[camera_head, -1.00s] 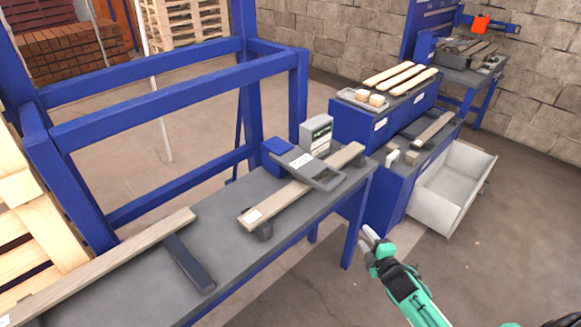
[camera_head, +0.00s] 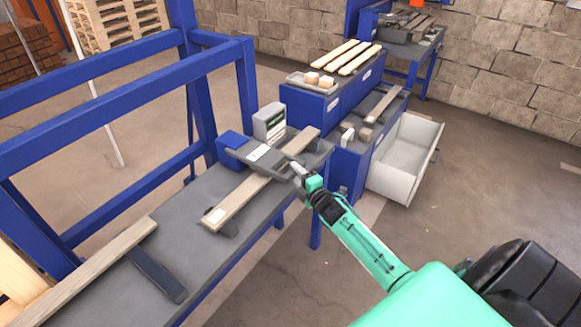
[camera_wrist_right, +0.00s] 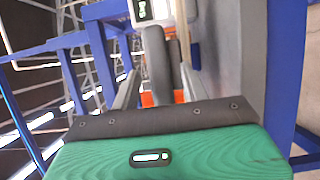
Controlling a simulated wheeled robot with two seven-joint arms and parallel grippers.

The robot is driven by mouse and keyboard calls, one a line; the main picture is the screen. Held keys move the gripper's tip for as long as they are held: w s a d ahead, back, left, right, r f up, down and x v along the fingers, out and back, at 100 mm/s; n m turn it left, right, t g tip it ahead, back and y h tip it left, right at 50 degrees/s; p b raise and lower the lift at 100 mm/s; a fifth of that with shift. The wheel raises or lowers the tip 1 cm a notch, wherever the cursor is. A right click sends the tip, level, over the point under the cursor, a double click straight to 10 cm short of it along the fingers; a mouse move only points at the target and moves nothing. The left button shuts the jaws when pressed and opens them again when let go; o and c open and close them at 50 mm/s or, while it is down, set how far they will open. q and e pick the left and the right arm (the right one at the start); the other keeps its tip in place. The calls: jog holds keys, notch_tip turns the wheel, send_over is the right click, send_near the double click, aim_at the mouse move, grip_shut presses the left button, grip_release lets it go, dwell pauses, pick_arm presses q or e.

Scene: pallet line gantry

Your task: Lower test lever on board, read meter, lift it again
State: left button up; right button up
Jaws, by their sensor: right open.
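The test lever (camera_head: 262,158) is a flat grey arm. It runs from a blue block (camera_head: 230,141) across the pale wooden board (camera_head: 238,197), which lies on the grey bench. I cannot tell whether the lever touches the board. The grey meter (camera_head: 269,122) stands behind it; its display also shows in the right wrist view (camera_wrist_right: 143,11), too small to read. My right gripper (camera_head: 296,171) is open at the lever's near end. In the right wrist view the dark lever handle (camera_wrist_right: 158,66) appears between my fingers (camera_wrist_right: 160,92). My left gripper is not in view.
Another board (camera_head: 90,270) and a dark bar (camera_head: 157,275) lie on the bench's near left. A blue gantry frame (camera_head: 130,95) stands behind. A blue cabinet (camera_head: 325,105) with boards and blocks stands right, with an open white drawer (camera_head: 403,160).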

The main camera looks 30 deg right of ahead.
jog(key=shift+w, duration=1.95)
grip_shut()
